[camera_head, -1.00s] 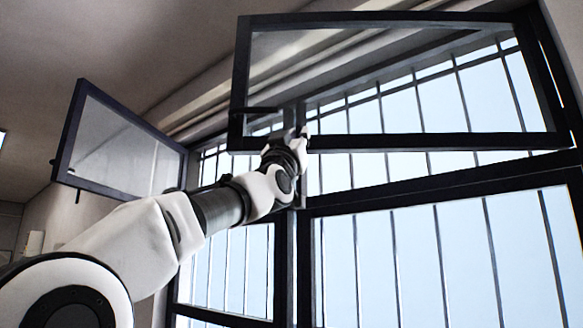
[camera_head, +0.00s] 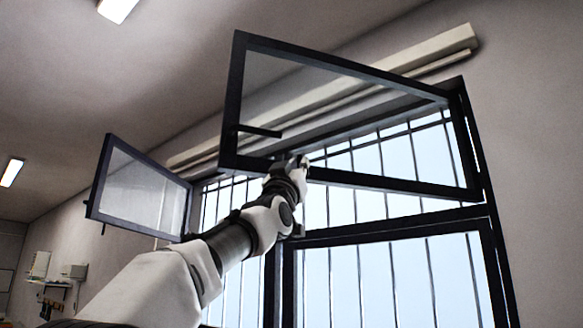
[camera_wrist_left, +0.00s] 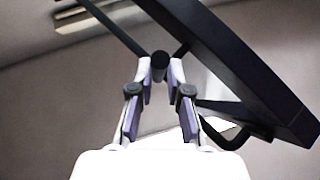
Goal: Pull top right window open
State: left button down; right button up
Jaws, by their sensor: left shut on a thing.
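The top right window (camera_head: 345,179) is a dark-framed glass pane, swung out from its opening and tilted in the head view. Its right edge meets the main frame; its left edge stands out into the room. My left gripper (camera_head: 296,163) is at the pane's lower edge, near its left corner. In the left wrist view, my left gripper (camera_wrist_left: 160,72) is shut on a dark round bar (camera_wrist_left: 160,60), which looks like the window's handle. The window frame (camera_wrist_left: 235,70) runs diagonally beside the fingers there. The gripper hides part of the handle. My right gripper is not in view.
Another dark-framed window (camera_head: 135,195) stands open at the left. Barred openings (camera_head: 375,160) lie behind the panes, with a closed lower window (camera_head: 400,280) below. A pale rail (camera_head: 430,50) runs along the wall above. The room to the left looks open.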

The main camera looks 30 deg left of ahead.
pick_arm(q)
jog(key=shift+s+d+r, duration=0.1)
jog(key=shift+s+r, duration=0.2)
jog(key=shift+r, duration=0.25)
jog(key=c, duration=1.3)
grip_release()
jog(key=shift+c, duration=0.2)
jog(key=shift+o, duration=0.7)
jog(key=shift+d, duration=0.35)
jog(key=shift+w+d+f, duration=0.1)
jog(key=shift+d+f, duration=0.05)
jog(key=shift+d, duration=0.05)
